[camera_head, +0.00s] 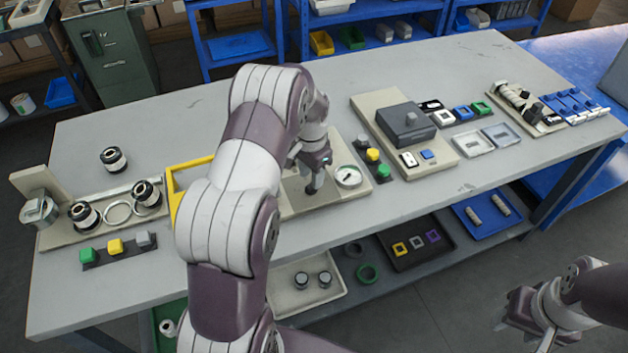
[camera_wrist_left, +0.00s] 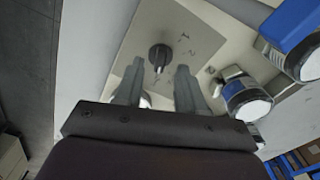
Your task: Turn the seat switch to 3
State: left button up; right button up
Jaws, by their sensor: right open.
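The seat switch is a round black knob (camera_wrist_left: 159,57) on a pale square plate (camera_wrist_left: 160,25) in the left wrist view. Small dark digits are printed beside it; I cannot read them all or tell its setting for certain. My left gripper (camera_wrist_left: 158,82) is open and empty, its two fingers apart with the knob just beyond the gap. In the head view my left gripper (camera_head: 313,188) points down over the beige station (camera_head: 290,212) at the table's middle, and my arm hides the knob there. My right gripper (camera_head: 508,318) is open and empty, off the table's front at lower right.
A round white gauge (camera_head: 348,176) sits right of my left gripper. Green, yellow and grey buttons (camera_head: 373,155) stand beyond it. A yellow frame (camera_head: 178,190) is behind my left arm. A dark grey box (camera_head: 406,120) stands further right. Blue-and-white cylindrical parts (camera_wrist_left: 245,98) flank the plate.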

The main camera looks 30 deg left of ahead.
pick_arm(q)
jog(key=shift+f, duration=1.4)
grip_shut()
jog(key=shift+r+n, duration=0.1)
jog(key=shift+n, duration=0.2)
jog(key=n, duration=0.2)
jog(key=shift+n+p, duration=0.3)
jog(key=shift+p, duration=0.1)
jog(key=n, duration=0.3)
jog(key=shift+n+p, duration=0.3)
jog(key=n, duration=0.3)
jog(key=shift+n, duration=0.3)
jog(key=shift+n+p, duration=0.4)
jog(key=shift+n, duration=1.5)
